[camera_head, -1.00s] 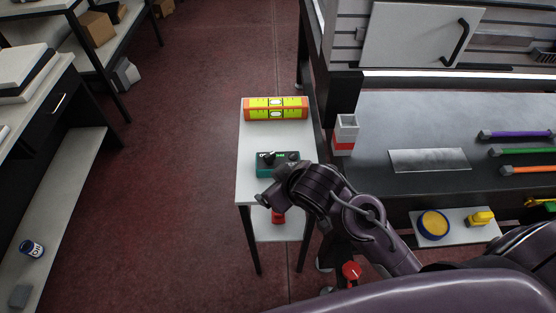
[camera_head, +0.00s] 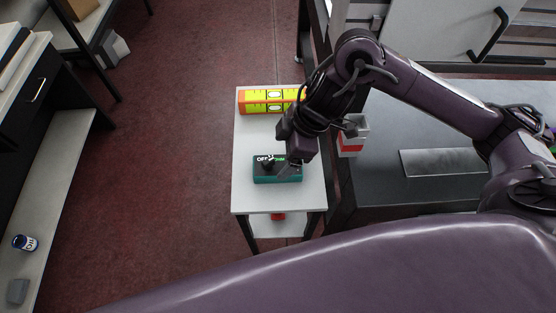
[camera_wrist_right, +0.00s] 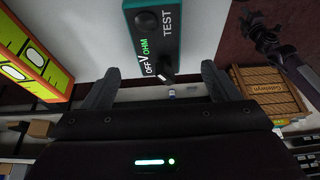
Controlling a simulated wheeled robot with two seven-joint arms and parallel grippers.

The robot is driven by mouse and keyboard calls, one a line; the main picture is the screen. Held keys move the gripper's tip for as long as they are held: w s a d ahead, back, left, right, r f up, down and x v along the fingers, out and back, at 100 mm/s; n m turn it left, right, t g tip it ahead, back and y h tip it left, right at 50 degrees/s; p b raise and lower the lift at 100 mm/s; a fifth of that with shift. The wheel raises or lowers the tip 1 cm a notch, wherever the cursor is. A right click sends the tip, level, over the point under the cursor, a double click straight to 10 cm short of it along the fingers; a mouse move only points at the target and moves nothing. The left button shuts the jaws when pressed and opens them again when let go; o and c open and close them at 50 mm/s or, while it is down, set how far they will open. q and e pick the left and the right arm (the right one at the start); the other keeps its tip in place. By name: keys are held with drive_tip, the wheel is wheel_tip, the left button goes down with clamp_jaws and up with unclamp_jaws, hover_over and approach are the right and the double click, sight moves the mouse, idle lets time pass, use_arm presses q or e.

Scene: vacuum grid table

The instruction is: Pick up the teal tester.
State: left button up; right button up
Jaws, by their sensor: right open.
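The teal tester (camera_head: 263,178) lies on the small white side table (camera_head: 243,195). Its dark face has a knob and the lettering OFF, V, OHM and TEST. In the right wrist view the tester (camera_wrist_right: 184,55) lies ahead of the fingers, upper middle, with its top cut off by the frame. My right gripper (camera_head: 288,168) is above the tester's right part in the head view and hides some of it. In the wrist view the right gripper (camera_wrist_right: 158,85) is open, with nothing between its fingers.
A yellow and orange spirit level (camera_head: 262,101) lies at the far end of the side table, also at left in the wrist view (camera_wrist_right: 30,55). A red and white container (camera_head: 352,135) stands on the grey workbench (camera_head: 375,185) to the right. The side table's near end is clear.

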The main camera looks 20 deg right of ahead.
sight(275, 165)
drive_tip(key=x, duration=0.6)
drive_tip(key=shift+d+f, duration=0.15)
drive_tip(key=shift+f, duration=0.3)
drive_tip(key=shift+w+f, duration=0.1)
drive_tip(key=shift+f, duration=0.1)
use_arm(q)
drive_tip(key=shift+s+a+f, duration=0.15)
drive_tip(key=shift+f, duration=0.1)
use_arm(e)
drive_tip(key=shift+c, duration=0.4)
drive_tip(key=c, duration=1.1)
use_arm(q)
drive_tip(key=shift+s, duration=0.1)
use_arm(e)
drive_tip(key=shift+r, duration=0.15)
